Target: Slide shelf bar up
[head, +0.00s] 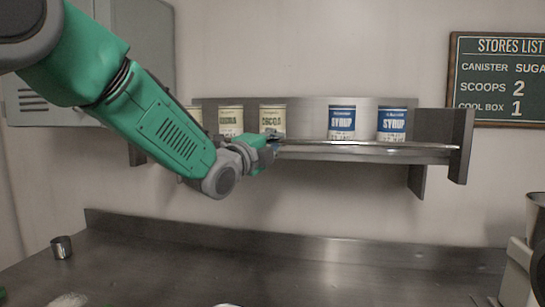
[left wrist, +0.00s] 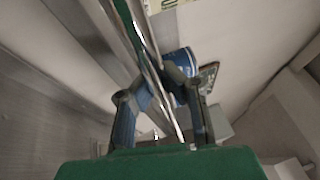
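The shelf bar (head: 370,146) is a thin metal rod along the front of the wall shelf (head: 432,155), at about the foot of the cans. My left gripper (head: 270,143) is at the bar's left part, in front of a cocoa can. In the left wrist view, the bar (left wrist: 152,62) runs between the fingers of my left gripper (left wrist: 159,85), whose tips close in on it from both sides. My arm hides the left end of the bar in the head view. My right gripper is in neither view.
Cocoa cans (head: 230,121) and blue syrup cans (head: 341,122) stand on the shelf behind the bar. A steel counter (head: 270,272) lies below, with a small metal cup (head: 62,247) at left. A machine (head: 520,272) stands at right. The wall above the cans is clear.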

